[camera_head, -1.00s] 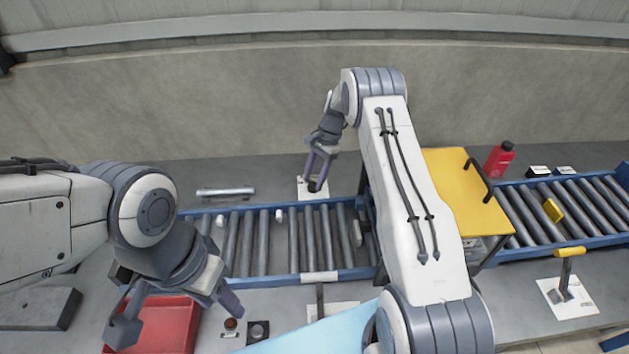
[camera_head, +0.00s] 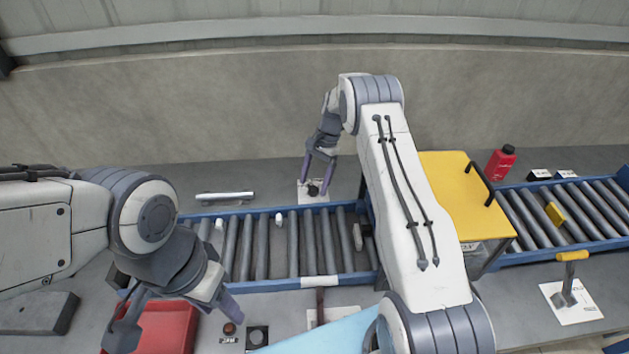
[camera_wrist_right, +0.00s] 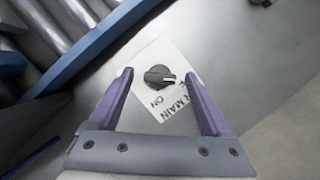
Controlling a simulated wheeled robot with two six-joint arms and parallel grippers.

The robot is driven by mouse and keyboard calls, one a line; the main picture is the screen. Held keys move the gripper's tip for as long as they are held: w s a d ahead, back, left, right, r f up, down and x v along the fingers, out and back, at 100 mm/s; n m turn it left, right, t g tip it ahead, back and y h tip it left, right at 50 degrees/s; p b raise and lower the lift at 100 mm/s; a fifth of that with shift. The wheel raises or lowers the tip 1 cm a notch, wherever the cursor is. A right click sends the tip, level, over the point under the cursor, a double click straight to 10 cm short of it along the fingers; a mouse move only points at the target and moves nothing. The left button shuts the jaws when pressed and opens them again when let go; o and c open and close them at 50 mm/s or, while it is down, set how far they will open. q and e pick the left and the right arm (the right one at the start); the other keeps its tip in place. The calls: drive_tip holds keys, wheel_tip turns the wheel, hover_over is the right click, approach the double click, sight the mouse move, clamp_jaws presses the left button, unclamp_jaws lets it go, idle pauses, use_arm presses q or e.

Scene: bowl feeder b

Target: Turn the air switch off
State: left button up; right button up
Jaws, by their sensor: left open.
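A black round knob (camera_head: 313,189) sits on a white plate (camera_head: 303,196) beyond the roller conveyor. In the right wrist view the knob (camera_wrist_right: 159,75) has a white pointer line, and the plate (camera_wrist_right: 168,108) shows the words "MAIN" and "ON" plus partly hidden lettering. My right gripper (camera_head: 316,183) is open, pointing down at the knob. In the right wrist view its purple fingers (camera_wrist_right: 158,73) are spread either side of the knob with clear gaps; contact does not show. My left gripper (camera_head: 176,320) is open and empty above a red bin (camera_head: 175,335).
The roller conveyor (camera_head: 265,250) runs below the knob, with a metal bar (camera_head: 225,196) behind it.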

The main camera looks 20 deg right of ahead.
drive_tip(key=shift+w+d+r, duration=0.15)
drive_tip(key=shift+d+r, duration=0.05)
drive_tip(key=shift+r, duration=0.2)
drive_tip(key=b+v, duration=0.2)
drive_tip(key=v, duration=0.7)
drive_tip(key=shift+r, duration=0.25)
drive_tip(key=shift+d, duration=0.1)
